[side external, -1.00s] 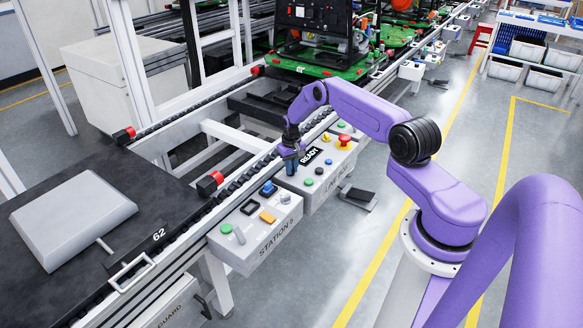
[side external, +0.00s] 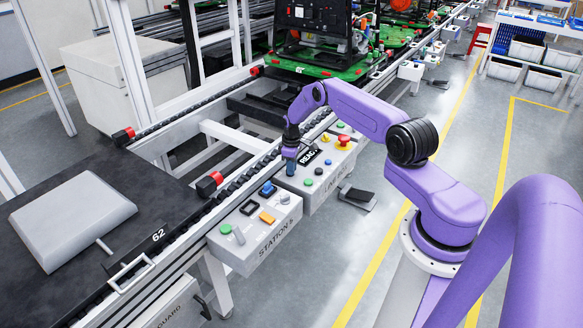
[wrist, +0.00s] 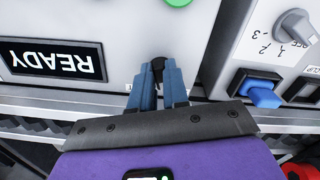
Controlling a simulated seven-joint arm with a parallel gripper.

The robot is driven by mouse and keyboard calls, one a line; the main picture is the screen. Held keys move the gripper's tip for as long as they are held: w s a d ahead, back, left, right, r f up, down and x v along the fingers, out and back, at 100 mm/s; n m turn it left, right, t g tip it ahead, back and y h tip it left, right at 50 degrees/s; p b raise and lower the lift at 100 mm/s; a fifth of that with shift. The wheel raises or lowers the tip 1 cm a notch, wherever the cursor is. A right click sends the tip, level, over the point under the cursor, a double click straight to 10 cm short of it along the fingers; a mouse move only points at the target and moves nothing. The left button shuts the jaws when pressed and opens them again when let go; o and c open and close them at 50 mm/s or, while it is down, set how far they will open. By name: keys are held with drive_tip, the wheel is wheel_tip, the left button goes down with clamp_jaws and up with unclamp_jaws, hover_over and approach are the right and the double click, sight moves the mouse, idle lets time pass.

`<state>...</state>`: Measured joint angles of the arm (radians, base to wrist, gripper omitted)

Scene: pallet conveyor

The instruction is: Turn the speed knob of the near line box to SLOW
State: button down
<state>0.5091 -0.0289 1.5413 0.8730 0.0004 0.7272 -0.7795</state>
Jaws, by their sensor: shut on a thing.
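The near line box (side external: 328,186) is a light grey box beside the conveyor rail, with a READY display (wrist: 52,62), a red mushroom button (side external: 344,139) and several other buttons. My gripper (side external: 290,170) points down at the box's rail-side corner. In the wrist view, the blue fingers (wrist: 158,84) are closed around a small black knob (wrist: 157,66) on the panel. Most of the knob is hidden between the fingers. Its pointer and the SLOW mark cannot be read; lettering beside the fingers is mostly covered.
The conveyor rail (side external: 232,180) runs directly behind both boxes.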

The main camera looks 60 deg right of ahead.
drive_tip(key=shift+n, duration=0.7)
drive_tip(key=c, duration=1.1)
unclamp_jaws()
wheel_tip(320, 180, up, 18)
drive_tip(key=shift+f, duration=0.25)
